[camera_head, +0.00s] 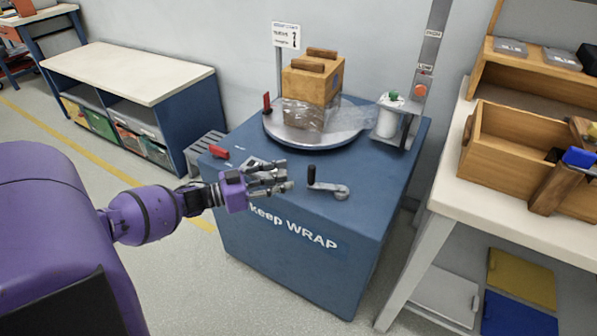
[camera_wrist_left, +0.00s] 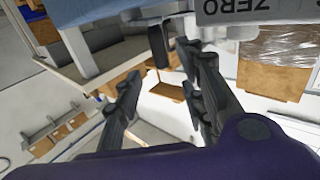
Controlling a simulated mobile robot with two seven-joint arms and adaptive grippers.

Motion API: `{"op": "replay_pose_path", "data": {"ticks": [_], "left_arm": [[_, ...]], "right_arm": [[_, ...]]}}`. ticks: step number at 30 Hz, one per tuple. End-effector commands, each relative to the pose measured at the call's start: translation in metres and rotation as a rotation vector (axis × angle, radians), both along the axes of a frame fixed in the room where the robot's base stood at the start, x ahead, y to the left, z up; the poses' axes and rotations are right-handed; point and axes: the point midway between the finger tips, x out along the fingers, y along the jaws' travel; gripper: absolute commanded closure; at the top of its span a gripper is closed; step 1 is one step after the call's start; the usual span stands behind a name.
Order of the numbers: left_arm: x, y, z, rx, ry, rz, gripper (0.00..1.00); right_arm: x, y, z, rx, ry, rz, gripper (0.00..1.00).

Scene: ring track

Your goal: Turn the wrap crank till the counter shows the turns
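The wrap crank (camera_head: 328,188) lies on top of the blue wrapping stand (camera_head: 375,195), a grey arm with an upright black knob (camera_head: 311,173) at its left end. My left gripper (camera_head: 280,178) is just left of the knob, fingers apart and pointing at it. In the left wrist view the fingers (camera_wrist_left: 163,88) are spread, with a black upright piece, apparently the knob (camera_wrist_left: 158,48), between and beyond them. A grey plate (camera_head: 256,162) behind my gripper is partly hidden; no count is readable. A grey part marked ZERO (camera_wrist_left: 250,10) shows upside down in the wrist view. My right gripper is out of view.
A turntable (camera_head: 345,133) carries a wooden crate (camera_head: 312,82) partly wrapped in clear film. A sign (camera_head: 286,36) stands behind it. A film roll (camera_head: 388,122) and post (camera_head: 428,60) stand at right. A workbench (camera_head: 450,190) stands right.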

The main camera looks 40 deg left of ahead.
Motion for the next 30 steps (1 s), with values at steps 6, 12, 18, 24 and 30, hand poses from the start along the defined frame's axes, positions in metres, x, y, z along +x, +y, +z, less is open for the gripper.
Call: {"op": "replay_pose_path", "data": {"ticks": [6, 12, 18, 24, 30], "left_arm": [[-0.022, 0.013, 0.001, 0.0, 0.0, 0.0, 0.63], [-0.025, 0.015, 0.001, -0.001, -0.001, -0.001, 0.63], [-0.026, 0.015, 0.001, -0.001, 0.001, 0.0, 0.72], [-0.049, -0.014, -0.019, -0.137, 0.009, 0.044, 0.98], [-0.07, -0.067, -0.012, -0.608, -0.029, 0.276, 1.0]], "right_arm": [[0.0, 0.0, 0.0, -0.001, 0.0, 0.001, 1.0], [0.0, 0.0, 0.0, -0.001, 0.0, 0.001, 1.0], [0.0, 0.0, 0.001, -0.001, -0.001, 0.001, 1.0], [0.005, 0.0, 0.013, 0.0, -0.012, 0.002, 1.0], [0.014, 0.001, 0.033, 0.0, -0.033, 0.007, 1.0]]}}
